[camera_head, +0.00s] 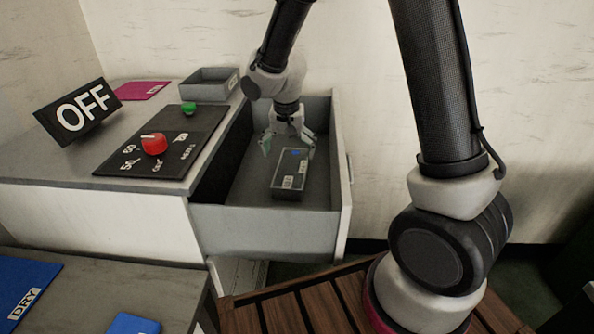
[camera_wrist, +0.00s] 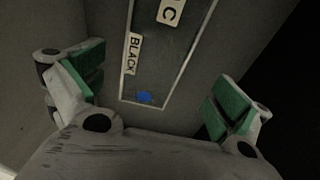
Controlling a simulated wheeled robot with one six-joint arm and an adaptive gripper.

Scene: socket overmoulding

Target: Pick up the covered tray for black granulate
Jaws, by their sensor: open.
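The covered tray (camera_head: 290,176) is a small grey box with a dark top, white labels and a blue dot. It lies inside the open drawer (camera_head: 264,229). In the wrist view the tray (camera_wrist: 163,70) shows a label reading "BLACK", part of a second label with a "C", and the blue dot near its close end. My gripper (camera_head: 288,147) is in the drawer at the tray's far end. In the wrist view my gripper (camera_wrist: 157,95) is open, with one green-padded finger on each side of the tray's line, apart from it. Its other end runs out of the wrist view.
The drawer walls stand around my gripper. On the cabinet top are a control panel (camera_head: 160,141) with a red knob, a grey open bin (camera_head: 209,83), an "OFF" sign (camera_head: 78,111) and a magenta mat (camera_head: 143,90). A blue "DRY" mat (camera_head: 27,285) lies at front left.

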